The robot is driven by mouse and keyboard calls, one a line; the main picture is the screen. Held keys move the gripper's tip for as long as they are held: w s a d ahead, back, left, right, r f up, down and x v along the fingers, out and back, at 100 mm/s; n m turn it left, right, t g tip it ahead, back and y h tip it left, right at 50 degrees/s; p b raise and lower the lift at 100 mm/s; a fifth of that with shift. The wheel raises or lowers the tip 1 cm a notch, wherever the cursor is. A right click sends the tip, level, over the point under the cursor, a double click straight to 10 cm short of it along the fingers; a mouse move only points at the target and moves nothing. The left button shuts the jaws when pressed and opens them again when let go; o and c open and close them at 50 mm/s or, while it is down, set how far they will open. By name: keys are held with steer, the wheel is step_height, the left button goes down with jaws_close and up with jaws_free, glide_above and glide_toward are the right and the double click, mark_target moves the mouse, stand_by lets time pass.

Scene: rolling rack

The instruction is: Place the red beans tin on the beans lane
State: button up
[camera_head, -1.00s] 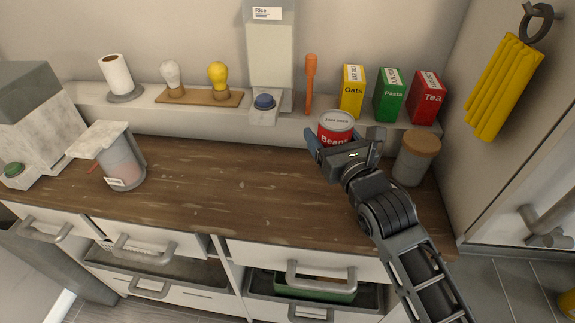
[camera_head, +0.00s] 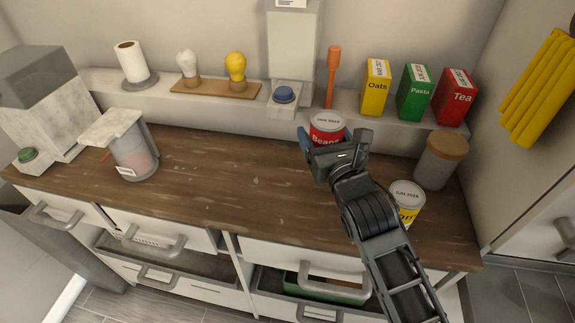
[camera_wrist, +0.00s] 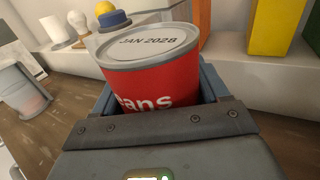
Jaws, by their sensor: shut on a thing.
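The red beans tin (camera_head: 326,126) has a grey lid marked "JAN 2028" and stands upright between the jaws of my gripper (camera_head: 333,150). In the wrist view the tin (camera_wrist: 150,85) fills the middle, with the gripper's fingers (camera_wrist: 155,100) on both sides of it. My gripper is shut on the tin, over the wooden counter (camera_head: 230,185) just in front of the back shelf. I cannot tell whether the tin's base touches the counter. No marked beans lane can be made out.
A yellow tin (camera_head: 405,203) stands on the counter right of my arm, partly hidden by it. A wooden-lidded canister (camera_head: 437,165) is behind it. Oats (camera_head: 375,88), Pasta (camera_head: 413,92) and Tea (camera_head: 455,97) boxes stand on the shelf. The counter's middle is clear.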

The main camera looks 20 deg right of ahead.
steer(key=w+a+f+b, duration=0.1)
steer(key=a, duration=0.1)
steer(key=w+a+f+b, duration=0.1)
steer(key=a+f+b, duration=0.1)
steer(key=w+a+f+b, duration=0.1)
steer(key=a, duration=0.1)
steer(key=shift+a+f, duration=0.15)
steer(key=shift+a, duration=0.1)
steer(key=shift+f+b, duration=1.05)
steer(key=shift+f, duration=0.9)
steer(key=shift+f, duration=0.15)
steer(key=o, duration=1.4)
